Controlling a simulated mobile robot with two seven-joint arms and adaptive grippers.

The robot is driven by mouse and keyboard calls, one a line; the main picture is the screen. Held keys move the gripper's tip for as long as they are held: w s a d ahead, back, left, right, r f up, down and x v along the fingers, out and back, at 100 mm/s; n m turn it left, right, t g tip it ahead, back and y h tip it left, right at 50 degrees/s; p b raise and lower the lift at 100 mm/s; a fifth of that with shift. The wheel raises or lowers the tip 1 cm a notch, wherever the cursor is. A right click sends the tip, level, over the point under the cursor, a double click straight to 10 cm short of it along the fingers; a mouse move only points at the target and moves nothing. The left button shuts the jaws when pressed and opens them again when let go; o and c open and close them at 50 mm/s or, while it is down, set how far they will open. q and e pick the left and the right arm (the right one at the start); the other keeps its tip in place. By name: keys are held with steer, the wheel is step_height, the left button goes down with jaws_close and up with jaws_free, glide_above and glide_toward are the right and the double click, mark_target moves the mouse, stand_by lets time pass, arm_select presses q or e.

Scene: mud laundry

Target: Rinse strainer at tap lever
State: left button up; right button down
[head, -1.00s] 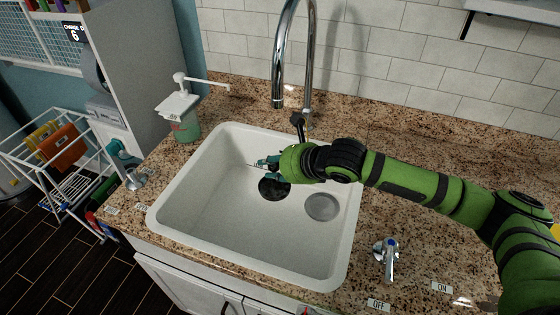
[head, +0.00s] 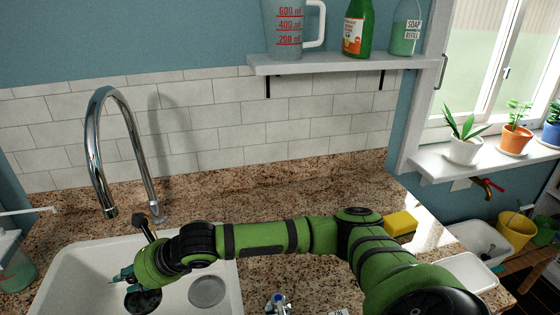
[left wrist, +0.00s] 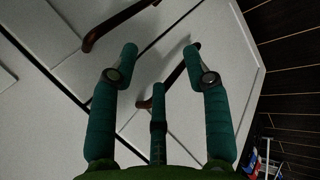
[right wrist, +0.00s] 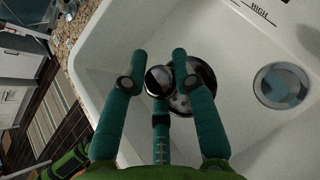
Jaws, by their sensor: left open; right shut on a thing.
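The strainer (right wrist: 200,76) is a dark, perforated disc with a round metal knob, low in the white sink (head: 75,270). My right gripper (right wrist: 159,64) is shut on its knob; I cannot tell whether the disc touches the sink floor. In the head view the strainer (head: 143,301) shows partly under my right gripper (head: 120,283). The chrome tap (head: 94,150) arches over the sink, its spout above and left of the gripper. The blue-capped tap lever (head: 279,304) is cut off at the bottom edge. My left gripper (left wrist: 160,55) is open and empty, facing white cabinet doors (left wrist: 215,35).
A round metal drain (head: 207,291) lies right of the strainer. A soap dispenser (head: 14,270) stands left of the sink. A yellow sponge (head: 400,223) lies on the granite counter beyond my right arm. A shelf (head: 340,64) with a jug and bottles hangs above.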

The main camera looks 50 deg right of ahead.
arm_select(q)
steer(key=d+r+n+g+h, duration=0.2)
steer(key=d+r+h, duration=0.3)
steer(key=d+r, duration=0.55)
steer(key=s+d+r+m+g+h, duration=0.2)
steer(key=s+d+r+m+g, duration=0.3)
steer(key=r, duration=0.6)
steer(key=s+d+r+m+g+h, duration=0.1)
steer(key=s+d+r+g+h, duration=0.15)
steer(key=s+d+r, duration=0.6)
steer(key=w+r+m+t, duration=0.1)
steer(key=w+r+m, duration=0.1)
steer(key=w, duration=0.1)
steer(key=w+d+r+m+t, duration=0.1)
steer(key=w+r+m, duration=0.1)
steer(key=w+r, duration=0.1)
steer(key=w+r+m+t+y, duration=0.1)
steer(key=w+r+m, duration=0.1)
steer(key=w, duration=0.3)
steer(key=shift+w+d+r, duration=0.1)
steer(key=shift+d+r, duration=0.3)
steer(key=shift+r, duration=0.05)
steer(key=x, duration=1.1)
steer(key=shift+d, duration=0.45)
jaws_close()
